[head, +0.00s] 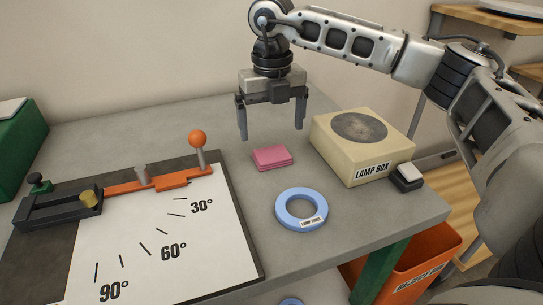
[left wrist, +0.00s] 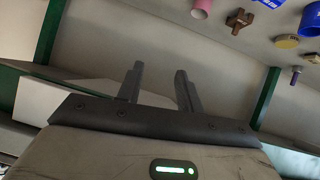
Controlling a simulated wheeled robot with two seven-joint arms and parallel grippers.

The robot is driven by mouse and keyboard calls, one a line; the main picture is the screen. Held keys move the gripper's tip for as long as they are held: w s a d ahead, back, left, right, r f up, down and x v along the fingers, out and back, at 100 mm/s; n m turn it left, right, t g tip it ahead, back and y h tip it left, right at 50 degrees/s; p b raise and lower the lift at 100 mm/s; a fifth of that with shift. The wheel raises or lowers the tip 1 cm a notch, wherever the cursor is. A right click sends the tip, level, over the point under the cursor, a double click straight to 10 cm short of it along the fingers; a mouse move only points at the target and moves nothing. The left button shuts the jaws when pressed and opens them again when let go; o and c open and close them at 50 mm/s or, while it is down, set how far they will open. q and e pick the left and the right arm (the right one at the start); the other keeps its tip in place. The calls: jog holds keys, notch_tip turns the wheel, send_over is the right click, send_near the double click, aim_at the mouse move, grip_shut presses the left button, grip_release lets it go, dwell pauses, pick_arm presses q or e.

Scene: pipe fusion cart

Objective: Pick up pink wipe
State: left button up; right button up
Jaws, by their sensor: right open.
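The pink wipe (head: 272,157) is a small flat folded pad lying on the grey tabletop in the head view, between the angle board and the lamp box. My right gripper (head: 271,122) is open and empty, pointing down above and slightly behind the wipe, apart from it. My left gripper does not show in the head view. In the left wrist view the left gripper (left wrist: 160,84) has its two fingers spread apart with nothing between them. The wipe is not in the left wrist view.
A cream lamp box (head: 375,170) stands right of the wipe, with a small black-and-white block (head: 407,177) beside it. A blue ring (head: 301,209) lies in front. The angle board (head: 225,240) with an orange lever (head: 165,184) is left. An orange bin (head: 425,262) stands below the table.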

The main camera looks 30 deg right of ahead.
aim_at(272, 155)
jog(key=shift+f, duration=3.3)
jog(key=c, duration=1)
